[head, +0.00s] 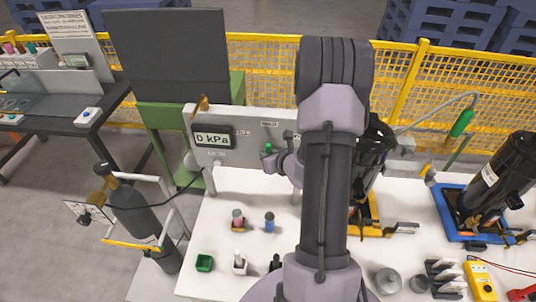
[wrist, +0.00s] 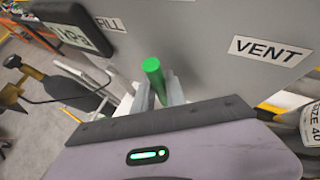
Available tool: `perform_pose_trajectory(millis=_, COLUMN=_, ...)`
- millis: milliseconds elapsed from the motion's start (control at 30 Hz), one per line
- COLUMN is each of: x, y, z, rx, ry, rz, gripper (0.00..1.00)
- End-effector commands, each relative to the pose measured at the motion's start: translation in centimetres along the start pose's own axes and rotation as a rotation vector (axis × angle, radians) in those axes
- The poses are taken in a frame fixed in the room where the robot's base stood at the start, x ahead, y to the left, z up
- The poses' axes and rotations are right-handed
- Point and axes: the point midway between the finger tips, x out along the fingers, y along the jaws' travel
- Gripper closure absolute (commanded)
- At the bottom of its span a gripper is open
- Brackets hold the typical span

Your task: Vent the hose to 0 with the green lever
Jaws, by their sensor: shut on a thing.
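The grey panel (head: 245,180) stands at the back of the white table. Its display (head: 213,138) reads 0 kPa. The green lever (wrist: 153,75) sticks out of the panel between the FILL label (wrist: 108,23) and the VENT label (wrist: 270,50). My gripper (wrist: 158,92) is shut on the green lever, one finger on each side. In the head view my arm hides part of the panel, and only a bit of the lever (head: 268,148) shows. A dark hose (head: 186,189) runs from the panel's left side towards a dark cylinder (head: 137,208).
A black canister (head: 372,160) stands behind my arm. Another (head: 498,180) stands in a blue holder at right. A green cup (head: 204,263), small bottles, grey cylinders and a yellow meter (head: 481,281) stand on the table (head: 215,220). A yellow fence (head: 270,75) runs behind.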

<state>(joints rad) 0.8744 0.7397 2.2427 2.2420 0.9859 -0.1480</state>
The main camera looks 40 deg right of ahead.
Motion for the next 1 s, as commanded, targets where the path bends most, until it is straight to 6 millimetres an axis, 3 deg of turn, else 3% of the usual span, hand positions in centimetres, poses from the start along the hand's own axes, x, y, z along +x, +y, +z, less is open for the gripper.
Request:
perform_pose_trajectory(millis=300, x=0.0, y=0.0, z=0.0, rx=-0.001, ry=0.000, rz=0.001, gripper=1.00)
perform_pose_trajectory(millis=333, x=0.0, y=0.0, z=0.0, rx=-0.001, ry=0.000, rz=0.001, gripper=0.78)
perform_pose_trajectory(millis=367, x=0.0, y=0.0, z=0.0, rx=-0.001, ry=0.000, rz=0.001, gripper=0.76)
perform_pose_trajectory(millis=667, x=-0.1, y=0.0, z=0.0, rx=-0.001, ry=0.000, rz=0.000, gripper=0.76)
perform_pose_trajectory(millis=833, x=-2.2, y=-0.1, z=0.1, rx=0.000, ry=0.000, rz=-0.002, gripper=0.76)
perform_pose_trajectory(millis=1000, x=-6.7, y=-0.1, z=0.2, rx=0.000, ry=-0.001, rz=-0.003, gripper=0.76)
